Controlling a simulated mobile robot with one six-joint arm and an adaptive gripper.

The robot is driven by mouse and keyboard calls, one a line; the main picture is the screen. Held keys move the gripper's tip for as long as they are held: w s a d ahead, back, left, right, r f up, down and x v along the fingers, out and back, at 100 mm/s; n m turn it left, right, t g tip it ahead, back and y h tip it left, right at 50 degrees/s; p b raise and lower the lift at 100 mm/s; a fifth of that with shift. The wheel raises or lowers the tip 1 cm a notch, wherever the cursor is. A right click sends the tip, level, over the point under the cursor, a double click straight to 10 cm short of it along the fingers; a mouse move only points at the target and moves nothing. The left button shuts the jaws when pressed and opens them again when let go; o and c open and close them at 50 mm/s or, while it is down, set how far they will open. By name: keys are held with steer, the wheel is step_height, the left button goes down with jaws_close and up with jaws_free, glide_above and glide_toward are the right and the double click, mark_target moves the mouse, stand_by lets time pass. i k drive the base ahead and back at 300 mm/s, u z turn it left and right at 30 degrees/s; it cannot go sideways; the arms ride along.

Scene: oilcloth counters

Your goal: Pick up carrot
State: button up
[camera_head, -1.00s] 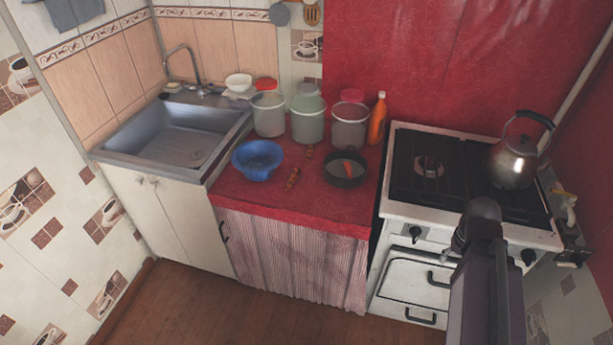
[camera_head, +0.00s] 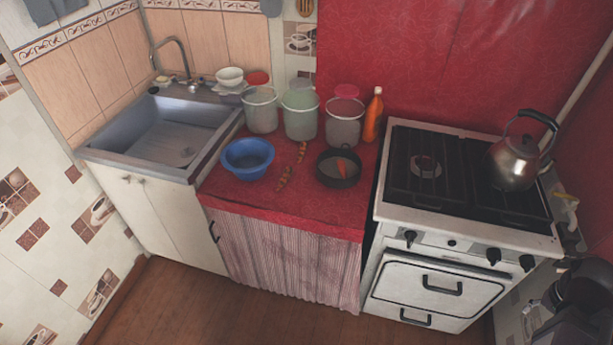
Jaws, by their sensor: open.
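An orange carrot (camera_head: 343,167) lies inside a dark round pan (camera_head: 323,179) on the red counter, left of the stove. It is small in this view, and its lower part is hard to make out against the dark pan. My gripper (camera_head: 538,308) shows dark at the lower right edge, in front of the stove's right side and partly cut off by the frame. It is open, with nothing seen in it, and is far from the carrot and the pan.
Two brownish elongated items (camera_head: 284,177) lie between the pan and a blue bowl (camera_head: 247,173). Several buckets (camera_head: 300,122) and an orange bottle (camera_head: 372,118) stand behind. The stove (camera_head: 453,240) carries a kettle (camera_head: 515,165). A sink (camera_head: 165,140) is at left. Floor in front is clear.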

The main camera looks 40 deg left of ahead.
mark_target(289, 171)
steer(key=z, duration=0.4)
steer(key=k, duration=1.05)
steer(key=u, duration=1.55)
steer(key=i, duration=0.8)
steer(key=z, duration=0.2)
